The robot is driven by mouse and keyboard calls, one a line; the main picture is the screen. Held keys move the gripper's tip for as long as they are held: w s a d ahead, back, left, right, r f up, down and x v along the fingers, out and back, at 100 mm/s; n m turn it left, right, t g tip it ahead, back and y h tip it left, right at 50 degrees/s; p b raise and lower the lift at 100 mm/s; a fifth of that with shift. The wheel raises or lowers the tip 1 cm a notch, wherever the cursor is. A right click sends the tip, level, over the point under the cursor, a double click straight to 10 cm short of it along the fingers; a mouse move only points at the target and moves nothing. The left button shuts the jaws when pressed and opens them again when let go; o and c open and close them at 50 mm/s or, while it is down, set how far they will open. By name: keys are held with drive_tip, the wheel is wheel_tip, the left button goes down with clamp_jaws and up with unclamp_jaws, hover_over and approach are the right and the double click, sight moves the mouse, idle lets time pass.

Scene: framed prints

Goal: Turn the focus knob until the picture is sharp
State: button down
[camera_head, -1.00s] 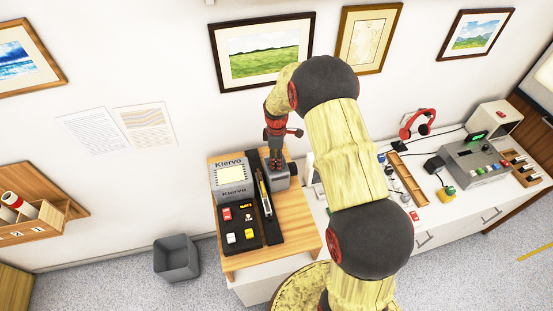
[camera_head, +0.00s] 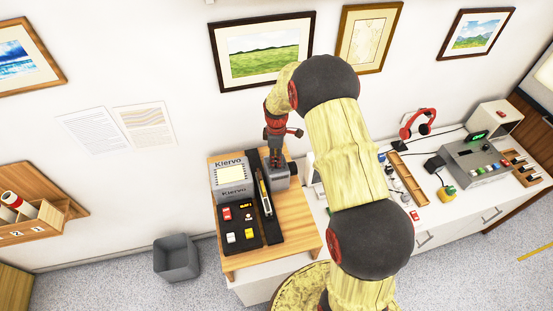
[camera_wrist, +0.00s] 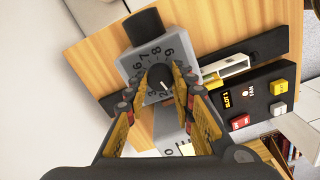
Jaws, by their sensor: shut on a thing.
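The focus knob (camera_wrist: 159,82) is dark with a white pointer line, on a numbered dial on top of a grey unit (camera_wrist: 172,50). Digits show around it, but the fingers cover part of the dial. My gripper (camera_wrist: 160,98) is shut on the knob, with one finger on each side. In the head view my gripper (camera_head: 275,160) reaches down from above onto the same grey unit (camera_head: 281,181), and the knob is hidden there. Left of it, the Kiervo viewer (camera_head: 233,191) has a small pale screen (camera_head: 230,174); its picture is too small to judge.
A black panel (camera_head: 238,222) with coloured switches and a dark rail (camera_head: 267,207) lie close by on the wooden top (camera_head: 289,235). A wall and framed print (camera_head: 262,52) stand behind. A grey bin (camera_head: 176,259) is on the floor. More equipment (camera_head: 478,156) stands at right.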

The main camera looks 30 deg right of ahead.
drive_tip(key=m+b, duration=0.3)
drive_tip(key=m, duration=0.2)
drive_tip(key=shift+f, duration=0.1)
drive_tip(key=m+b, duration=0.2)
drive_tip(key=m, duration=0.4)
drive_tip(key=shift+m, duration=0.3)
drive_tip(key=m+b, duration=0.2)
drive_tip(key=m, duration=0.9)
drive_tip(key=shift+b, duration=0.4)
drive_tip(key=shift+m, duration=0.4)
drive_tip(key=c, duration=1.5)
unclamp_jaws()
